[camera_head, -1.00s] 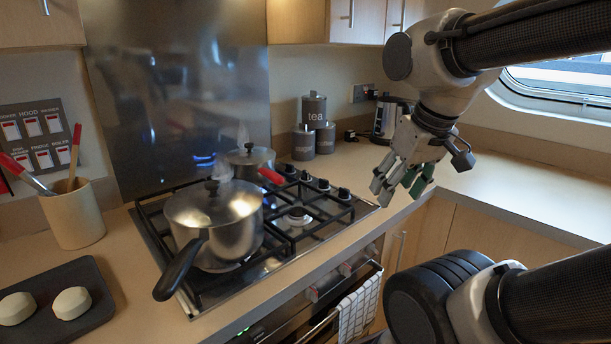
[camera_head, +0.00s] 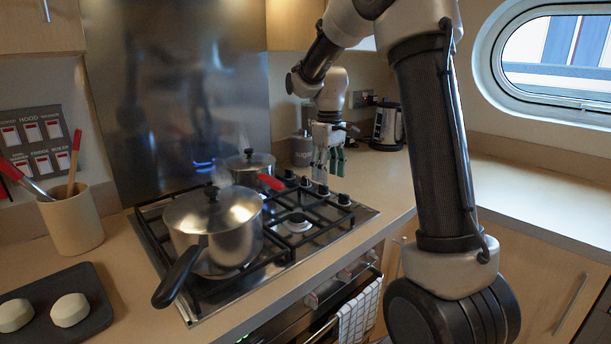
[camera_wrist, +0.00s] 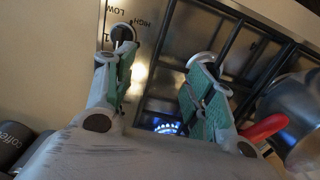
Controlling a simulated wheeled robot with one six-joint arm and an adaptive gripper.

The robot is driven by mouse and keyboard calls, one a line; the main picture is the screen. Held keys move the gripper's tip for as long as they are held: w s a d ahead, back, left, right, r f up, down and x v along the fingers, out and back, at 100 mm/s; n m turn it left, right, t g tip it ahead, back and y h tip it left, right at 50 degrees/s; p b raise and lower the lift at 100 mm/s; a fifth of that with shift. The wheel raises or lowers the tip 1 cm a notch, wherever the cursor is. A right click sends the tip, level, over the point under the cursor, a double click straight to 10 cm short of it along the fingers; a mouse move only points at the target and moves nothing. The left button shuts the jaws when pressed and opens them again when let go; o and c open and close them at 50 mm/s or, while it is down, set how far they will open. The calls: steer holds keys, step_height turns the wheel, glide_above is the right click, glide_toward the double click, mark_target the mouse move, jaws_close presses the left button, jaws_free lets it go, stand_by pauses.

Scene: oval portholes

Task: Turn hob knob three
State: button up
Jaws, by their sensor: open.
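The hob knobs are a row of black knobs along the right side of the hob, including the front one (camera_head: 344,199) and the one behind it (camera_head: 323,190). My gripper (camera_head: 328,168) points down, open and empty, just above this row. In the wrist view the fingers (camera_wrist: 160,58) are spread, with green pads. A dark round knob (camera_wrist: 122,33) shows by the left fingertip, with LOW and HIGH printed beside it. A silver-rimmed round part (camera_wrist: 201,60) is partly hidden behind the right finger. I cannot tell which knob is number three.
A large steel pan (camera_head: 214,228) stands on the front left of the hob, and a smaller red-handled pan (camera_head: 248,168) at the back. A blue flame (camera_wrist: 166,127) burns close to my gripper. Canisters (camera_head: 303,150) and a kettle (camera_head: 387,126) stand behind. The right worktop is clear.

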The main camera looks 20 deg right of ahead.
mark_target(305, 177)
steer(key=w+f+n, duration=0.1)
steer(key=w+n, duration=0.1)
steer(key=w, duration=0.3)
steer(key=w+f+n, duration=0.2)
steer(key=w, duration=0.3)
steer(key=w+f+n, duration=0.2)
steer(key=w, duration=0.2)
steer(key=shift+w+d+f+n, duration=0.1)
steer(key=shift+w+d+n, duration=0.2)
steer(key=shift+w, duration=0.1)
steer(key=shift+w+r+n, duration=0.3)
steer(key=shift+w+n, duration=0.15)
steer(key=shift+w, duration=0.15)
steer(key=shift+w+r+n, duration=0.3)
steer(key=shift+w+n, duration=0.15)
steer(key=shift+w, duration=0.1)
steer(key=r+n, duration=0.1)
steer(key=w+r+n, duration=0.1)
steer(key=r+n, duration=0.1)
steer(key=shift+w+r+t, duration=0.25)
steer(key=shift+r+t, duration=0.05)
steer(key=shift+s+f+n, duration=0.1)
steer(key=shift+s+n, duration=0.1)
steer(key=shift+n, duration=0.9)
steer(key=shift+f, duration=0.2)
step_height(305, 177, down, 7)
steer(key=shift+f, duration=0.2)
steer(key=shift+c, duration=0.3)
